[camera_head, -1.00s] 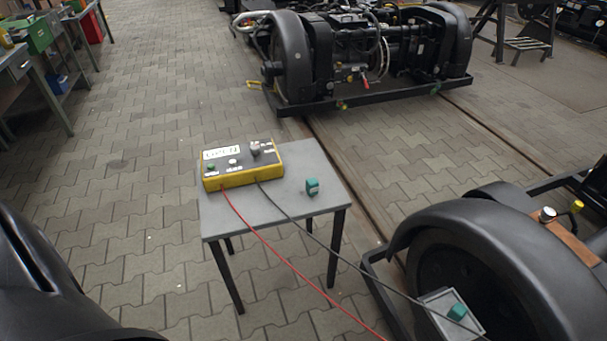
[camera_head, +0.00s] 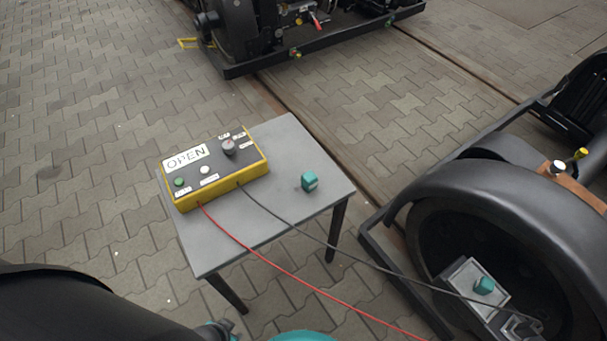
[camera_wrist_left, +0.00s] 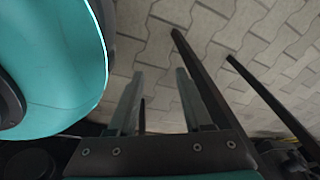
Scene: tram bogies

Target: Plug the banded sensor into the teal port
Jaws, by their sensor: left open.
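The small teal sensor (camera_head: 309,181) with a pale band stands on the right part of the grey table. A teal block (camera_head: 484,285), which looks like the teal port, sits on a grey box at the wheel on the right. My left gripper (camera_wrist_left: 160,85) shows in the left wrist view with its two fingers apart and nothing between them. Paving and dark leg-like bars lie beyond it. In the head view only teal and dark parts of my arm show at the bottom edge, well short of the sensor. My right gripper is not in view.
A yellow tester box (camera_head: 215,168) labelled OPEN stands on the grey table (camera_head: 262,225). Its red lead (camera_head: 275,262) and dark lead (camera_head: 330,245) run over the table edge towards the wheel (camera_head: 510,205). A bogie (camera_head: 300,45) stands behind on rails. The paving at left is clear.

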